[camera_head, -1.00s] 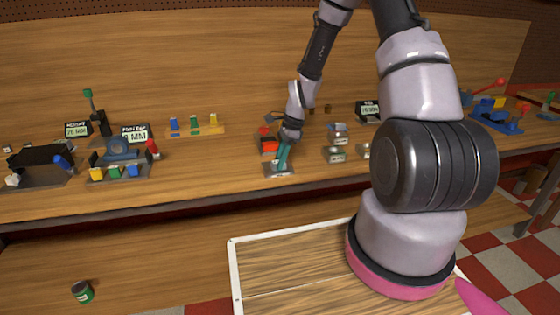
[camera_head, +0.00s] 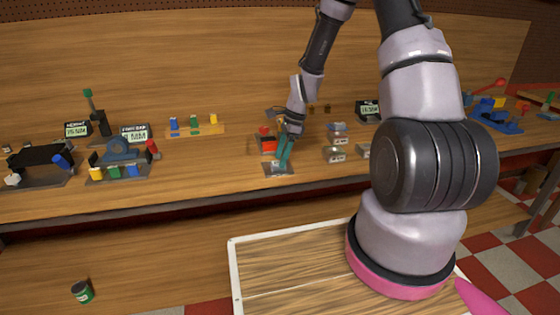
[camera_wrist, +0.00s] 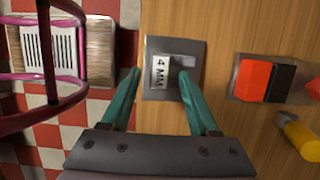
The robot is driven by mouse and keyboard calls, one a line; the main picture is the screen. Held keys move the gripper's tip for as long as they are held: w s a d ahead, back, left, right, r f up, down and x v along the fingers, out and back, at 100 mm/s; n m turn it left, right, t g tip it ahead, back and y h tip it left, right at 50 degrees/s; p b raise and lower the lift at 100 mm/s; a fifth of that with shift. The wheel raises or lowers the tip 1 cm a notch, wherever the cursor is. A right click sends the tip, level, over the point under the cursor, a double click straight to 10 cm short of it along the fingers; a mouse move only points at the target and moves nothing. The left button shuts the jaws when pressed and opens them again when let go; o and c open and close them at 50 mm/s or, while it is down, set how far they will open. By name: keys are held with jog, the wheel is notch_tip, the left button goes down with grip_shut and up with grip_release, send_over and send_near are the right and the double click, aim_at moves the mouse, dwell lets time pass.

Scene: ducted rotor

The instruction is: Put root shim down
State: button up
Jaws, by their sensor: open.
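A grey plate (camera_wrist: 191,87) with a white label reading 4 MM (camera_wrist: 161,73) lies on the bench under my gripper (camera_wrist: 159,74). A small pale grey piece (camera_wrist: 182,60), perhaps the root shim, is on the plate beside the label. My gripper's teal fingers are spread with nothing between them. In the head view the plate (camera_head: 279,171) is near the bench's front edge, and my gripper (camera_head: 284,158) is just above it. I cannot tell the shim apart in that view.
A red and black block (camera_wrist: 258,80) sits right of the plate in the wrist view, with a yellow cylinder (camera_wrist: 301,138) nearby. Labelled grey blocks (camera_head: 335,155) stand right of my gripper in the head view. Bare bench lies left of the plate.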

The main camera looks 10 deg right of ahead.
jog(key=s+d+r+n+t, duration=0.1)
jog(key=d+r+n, duration=0.1)
jog(key=r, duration=0.8)
jog(key=s+d+r+n+t, duration=0.1)
jog(key=s+d+r, duration=0.1)
jog(key=r, duration=0.7)
jog(key=s+d+r+n+t+h, duration=0.1)
jog(key=s+r+n+t, duration=0.4)
jog(key=s+r+n, duration=0.6)
jog(key=s+r, duration=0.8)
jog(key=shift+s+d, duration=0.15)
jog(key=shift+s, duration=0.05)
